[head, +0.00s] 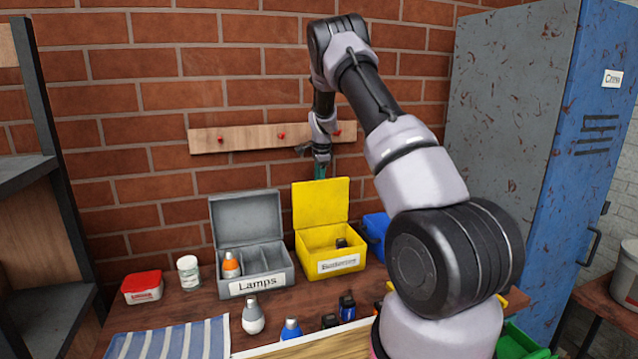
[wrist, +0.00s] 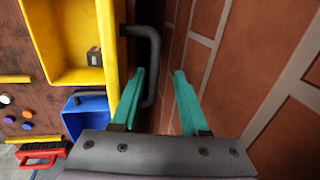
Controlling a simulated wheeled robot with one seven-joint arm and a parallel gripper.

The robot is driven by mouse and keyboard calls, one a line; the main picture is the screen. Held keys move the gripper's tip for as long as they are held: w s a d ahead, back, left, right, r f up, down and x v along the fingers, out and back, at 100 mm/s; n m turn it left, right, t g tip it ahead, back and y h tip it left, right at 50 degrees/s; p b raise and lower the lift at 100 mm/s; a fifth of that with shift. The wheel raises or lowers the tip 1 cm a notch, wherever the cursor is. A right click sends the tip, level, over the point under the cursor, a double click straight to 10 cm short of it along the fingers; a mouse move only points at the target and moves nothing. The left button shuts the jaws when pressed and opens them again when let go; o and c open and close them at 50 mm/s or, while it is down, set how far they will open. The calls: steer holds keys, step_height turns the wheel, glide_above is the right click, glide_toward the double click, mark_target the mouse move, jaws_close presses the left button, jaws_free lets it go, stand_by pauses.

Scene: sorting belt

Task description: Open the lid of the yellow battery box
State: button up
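The yellow battery box (head: 308,264), labelled "Batteries", stands on the bench against the brick wall. Its lid (head: 320,207) stands up, open, at the back; the wrist view shows the lid edge-on (wrist: 107,45), with a dark handle (wrist: 152,60) on its outer side. A small dark battery (head: 341,243) lies inside, also seen in the wrist view (wrist: 94,56). My gripper (head: 320,172) is just above and behind the lid's top edge. Its teal fingers (wrist: 154,80) are apart, with the handle's end showing between them; contact cannot be told.
A grey "Lamps" box (head: 226,289) with its lid up stands left of the yellow box. A blue container (head: 376,232) is close on its right. The brick wall (head: 110,100) and a peg rail (head: 245,137) are close behind my gripper. Several bulbs and batteries lie in front.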

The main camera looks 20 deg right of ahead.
step_height(320, 180, up, 11)
steer(key=s, duration=0.2)
steer(key=shift+f, duration=0.2)
steer(key=shift+s, duration=0.1)
stand_by(0.3)
